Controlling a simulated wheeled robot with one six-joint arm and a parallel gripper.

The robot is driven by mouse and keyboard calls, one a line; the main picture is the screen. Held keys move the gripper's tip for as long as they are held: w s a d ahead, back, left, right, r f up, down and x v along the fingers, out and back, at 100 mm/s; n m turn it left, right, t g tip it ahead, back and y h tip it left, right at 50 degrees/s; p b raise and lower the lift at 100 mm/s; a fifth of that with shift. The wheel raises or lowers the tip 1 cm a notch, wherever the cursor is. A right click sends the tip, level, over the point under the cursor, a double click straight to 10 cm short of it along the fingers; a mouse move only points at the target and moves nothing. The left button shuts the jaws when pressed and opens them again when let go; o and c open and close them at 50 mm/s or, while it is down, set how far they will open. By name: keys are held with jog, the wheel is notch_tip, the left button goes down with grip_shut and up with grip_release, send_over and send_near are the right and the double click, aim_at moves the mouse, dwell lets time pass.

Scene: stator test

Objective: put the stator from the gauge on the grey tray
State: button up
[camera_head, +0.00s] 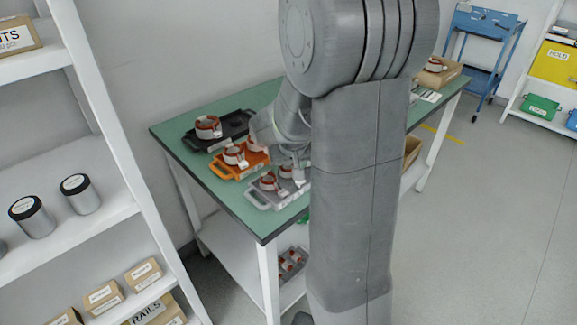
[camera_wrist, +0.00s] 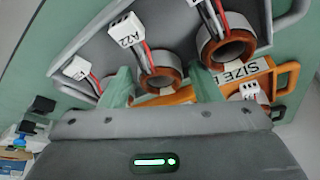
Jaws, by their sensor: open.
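The grey tray (camera_head: 257,201) lies at the near end of the green table, with stators on it; it fills the upper part of the wrist view (camera_wrist: 85,42). A stator (camera_wrist: 160,82) with a white tag reading A22 (camera_wrist: 125,29) is on the grey tray, between my fingers in the wrist view. My gripper (camera_wrist: 159,76) is open over the grey tray, its two green fingers on either side of that stator; contact cannot be told. Another stator (camera_wrist: 227,46) is to the right. I cannot make out the gauge in either view; my arm hides part of the table.
An orange tray (camera_head: 220,173) with stators and a black tray (camera_head: 194,142) with a stator lie farther back on the green table (camera_head: 168,138). A white shelf (camera_head: 95,225) with jars and boxes stands at left. The floor at right is clear.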

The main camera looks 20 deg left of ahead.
jog(key=shift+r+p, duration=1.9)
jog(key=shift+r, duration=0.6)
jog(key=o, duration=0.6)
jog(key=shift+c, duration=0.2)
jog(key=v, duration=1.3)
jog(key=shift+s+r+p, duration=0.15)
jog(key=shift+r+p, duration=0.2)
jog(key=shift+p, duration=0.05)
